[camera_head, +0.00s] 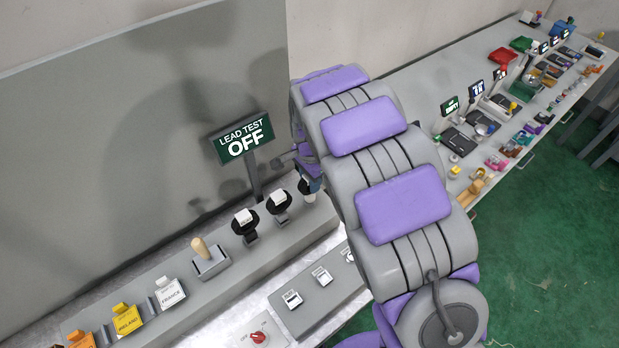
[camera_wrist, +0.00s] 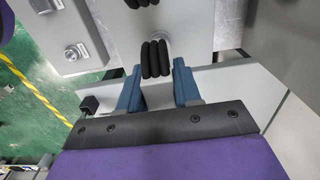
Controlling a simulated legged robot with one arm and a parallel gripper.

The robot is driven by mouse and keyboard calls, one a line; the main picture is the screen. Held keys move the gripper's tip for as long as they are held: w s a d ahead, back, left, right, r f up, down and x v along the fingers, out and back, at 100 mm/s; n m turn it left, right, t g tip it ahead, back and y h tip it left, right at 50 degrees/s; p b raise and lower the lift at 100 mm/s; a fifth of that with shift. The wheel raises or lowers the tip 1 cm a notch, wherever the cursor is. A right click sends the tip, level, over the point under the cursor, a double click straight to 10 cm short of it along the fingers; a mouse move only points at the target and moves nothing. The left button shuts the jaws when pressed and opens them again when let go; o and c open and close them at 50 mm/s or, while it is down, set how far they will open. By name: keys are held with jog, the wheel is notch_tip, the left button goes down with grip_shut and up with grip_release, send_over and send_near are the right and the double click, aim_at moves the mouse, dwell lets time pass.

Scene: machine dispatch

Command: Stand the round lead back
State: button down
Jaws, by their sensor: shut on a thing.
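In the wrist view the blue fingers of my gripper (camera_wrist: 158,88) stand on both sides of a pale block, with a black coiled lead (camera_wrist: 157,60) at their tips. I take this to be the round lead, but its shape and tag are not clear from here. In the head view my gripper (camera_head: 314,184) is mostly hidden behind my arm, at the right end of the raised grey ledge. Two black leads with white tags, one nearer (camera_head: 245,222) and one farther (camera_head: 279,202), stand on the ledge to the left of it.
A sign reading LEAD TEST OFF (camera_head: 242,138) rises behind the ledge. A wooden-handled lever (camera_head: 200,249) and coloured country tags (camera_head: 127,319) stand farther left. A red knob (camera_head: 259,338) and white switches (camera_head: 292,299) are in front. A cluttered bench (camera_head: 400,85) runs along the right.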

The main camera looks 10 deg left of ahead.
jog(key=c, duration=0.7)
grip_release()
jog(key=shift+o, duration=0.5)
jog(key=o, duration=0.3)
jog(key=shift+r, duration=0.2)
jog(key=shift+r+p, duration=1)
jog(key=shift+r, duration=1.8)
